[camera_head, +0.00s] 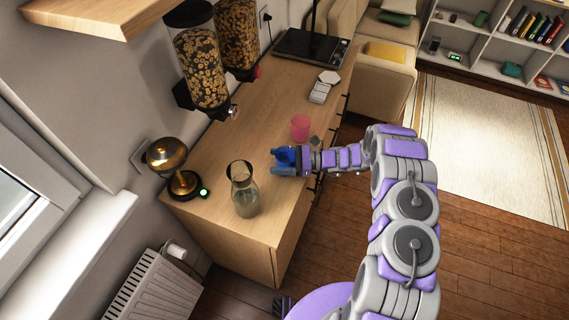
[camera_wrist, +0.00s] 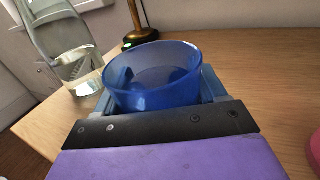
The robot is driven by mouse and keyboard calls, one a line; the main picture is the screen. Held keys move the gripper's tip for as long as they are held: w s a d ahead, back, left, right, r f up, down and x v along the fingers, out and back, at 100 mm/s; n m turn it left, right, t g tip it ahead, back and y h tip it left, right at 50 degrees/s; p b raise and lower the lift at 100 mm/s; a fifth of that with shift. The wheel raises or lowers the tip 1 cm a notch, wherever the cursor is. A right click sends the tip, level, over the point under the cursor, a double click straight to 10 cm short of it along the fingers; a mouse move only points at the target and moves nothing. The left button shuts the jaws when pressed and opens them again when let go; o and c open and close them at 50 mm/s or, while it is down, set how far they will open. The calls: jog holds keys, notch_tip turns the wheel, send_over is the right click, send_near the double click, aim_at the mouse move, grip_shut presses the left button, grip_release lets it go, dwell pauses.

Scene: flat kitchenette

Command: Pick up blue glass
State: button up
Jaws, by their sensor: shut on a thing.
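The blue glass (camera_wrist: 152,76) is an open-topped, translucent cup close in front of the wrist camera, between the two fingers of my gripper (camera_wrist: 155,100). In the head view the blue glass (camera_head: 287,155) is partly hidden by my gripper (camera_head: 284,161), over the wooden counter. My gripper is shut on the glass, which looks about upright. I cannot tell whether the glass touches the counter.
A glass carafe (camera_head: 245,196) stands in front of the blue glass, with a brass lamp (camera_head: 170,165) to its left. A pink cup (camera_head: 300,127) is just behind my gripper. Cereal dispensers (camera_head: 198,65) hang on the wall. The wooden counter (camera_head: 215,165) has bare room toward the wall.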

aim_at(279, 154)
jog(key=shift+d, duration=0.15)
jog(key=c, duration=0.5)
jog(key=shift+r, duration=0.2)
jog(key=shift+r+p, duration=0.6)
jog(key=shift+r, duration=1.1)
jog(key=shift+s+d+r+p, duration=0.2)
jog(key=shift+s+d+p, duration=0.15)
jog(key=shift+s+d, duration=1.5)
jog(key=shift+s+d+r+p, duration=0.3)
jog(key=shift+s+d, duration=1.35)
jog(key=shift+d, duration=0.45)
jog(key=shift+s+d+r+p, duration=0.15)
jog(key=shift+s+d+p, duration=0.2)
jog(key=shift+s+d, duration=1.5)
jog(key=shift+d, duration=0.15)
